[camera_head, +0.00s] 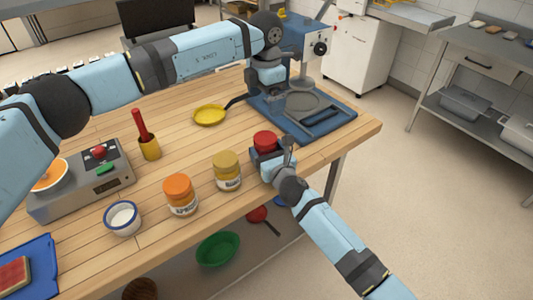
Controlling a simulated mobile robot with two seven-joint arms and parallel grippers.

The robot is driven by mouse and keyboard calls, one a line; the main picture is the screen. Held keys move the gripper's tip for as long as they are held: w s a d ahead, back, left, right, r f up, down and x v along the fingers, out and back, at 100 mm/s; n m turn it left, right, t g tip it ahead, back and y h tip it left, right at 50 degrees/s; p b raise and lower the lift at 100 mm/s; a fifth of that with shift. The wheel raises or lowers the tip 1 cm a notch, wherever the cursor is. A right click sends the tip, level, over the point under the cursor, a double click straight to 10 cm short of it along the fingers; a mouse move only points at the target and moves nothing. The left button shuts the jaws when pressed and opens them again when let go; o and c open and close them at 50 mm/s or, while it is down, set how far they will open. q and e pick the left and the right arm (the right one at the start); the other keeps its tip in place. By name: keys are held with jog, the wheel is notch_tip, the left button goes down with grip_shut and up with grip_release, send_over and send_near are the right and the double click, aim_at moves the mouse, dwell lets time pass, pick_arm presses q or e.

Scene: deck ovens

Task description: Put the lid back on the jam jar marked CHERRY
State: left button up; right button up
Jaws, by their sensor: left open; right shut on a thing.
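A round red lid (265,138) is at the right gripper near the table's front edge. My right gripper (267,152) is shut on it. The gripper hides what is below, so I cannot tell whether a jar stands under the lid. An orange-lidded jar (181,203) and a yellow-lidded jar (228,181) stand upright to the left; their labels are too small to read. I cannot make out the word CHERRY. My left gripper (266,91) is open and empty, higher up, over the far part of the table beside the blue machine.
A blue press-like machine (318,52) and blue tray (338,118) stand at the back right. A yellow pan (209,116), red-handled pot (149,148), scale (105,182) and white cup (122,216) are on the wooden table (190,147). A green bowl (217,249) is below.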

jog(key=o, duration=1.7)
jog(key=p+v, duration=0.1)
jog(key=v, duration=1.3)
jog(key=shift+w, duration=0.1)
